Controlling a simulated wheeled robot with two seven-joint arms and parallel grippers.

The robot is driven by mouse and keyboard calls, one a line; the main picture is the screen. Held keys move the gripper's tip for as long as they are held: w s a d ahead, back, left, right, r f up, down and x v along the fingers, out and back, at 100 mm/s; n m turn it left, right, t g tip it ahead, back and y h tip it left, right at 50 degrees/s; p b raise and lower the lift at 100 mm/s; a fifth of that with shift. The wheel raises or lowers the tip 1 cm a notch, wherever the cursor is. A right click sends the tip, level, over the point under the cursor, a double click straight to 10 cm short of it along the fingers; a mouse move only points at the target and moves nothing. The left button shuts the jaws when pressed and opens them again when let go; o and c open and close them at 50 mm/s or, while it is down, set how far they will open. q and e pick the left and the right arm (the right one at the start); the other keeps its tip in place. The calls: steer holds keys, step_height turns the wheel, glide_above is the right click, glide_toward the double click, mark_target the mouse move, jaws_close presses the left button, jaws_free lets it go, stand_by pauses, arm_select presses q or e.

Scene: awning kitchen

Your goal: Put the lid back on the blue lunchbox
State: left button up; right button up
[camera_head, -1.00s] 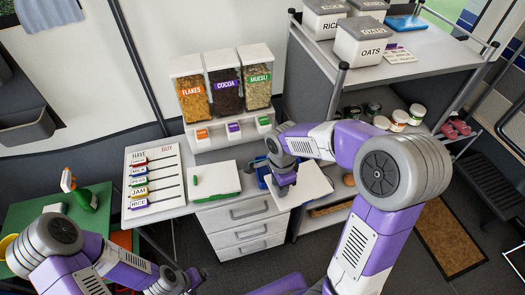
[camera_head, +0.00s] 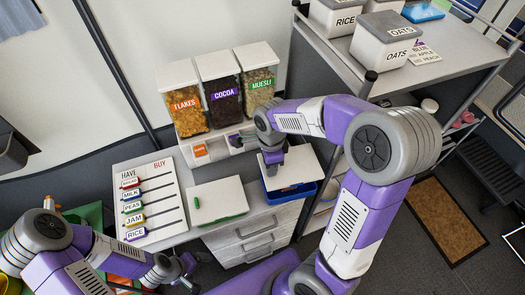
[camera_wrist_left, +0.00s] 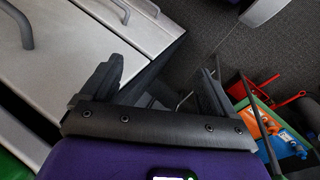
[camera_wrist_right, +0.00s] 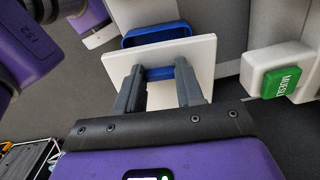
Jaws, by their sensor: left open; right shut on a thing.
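The white lid (camera_head: 294,170) is in my right gripper (camera_head: 272,163), which is shut on the lid's blue handle (camera_wrist_right: 160,74). In the head view the lid covers much of the blue lunchbox (camera_head: 290,195), whose front wall shows below it. In the right wrist view the lid (camera_wrist_right: 120,66) is offset from the lunchbox (camera_wrist_right: 156,30), and the open top shows past the lid's edge. I cannot tell how high the lid is above the rim. My left gripper (camera_wrist_left: 160,88) is open and empty in front of the counter, and it also shows at lower left in the head view (camera_head: 185,270).
A green box with a white lid (camera_head: 218,200) stands left of the lunchbox. The dispenser rack (camera_head: 222,95) stands behind, close to my right gripper. A list board (camera_head: 150,203) lies on the left, and a shelf unit (camera_head: 440,50) stands on the right.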

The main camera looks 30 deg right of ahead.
steer(key=shift+s+f, duration=0.15)
steer(key=shift+s, duration=0.1)
steer(key=shift+s+f+b, duration=0.15)
steer(key=shift+f+b, duration=0.15)
steer(key=shift+b, duration=0.2)
steer(key=shift+f+b, duration=2.35)
steer(key=shift+f, duration=0.5)
steer(key=shift+a, duration=0.1)
steer(key=shift+f, duration=0.5)
steer(key=o, duration=1.7)
steer(key=shift+c, duration=0.2)
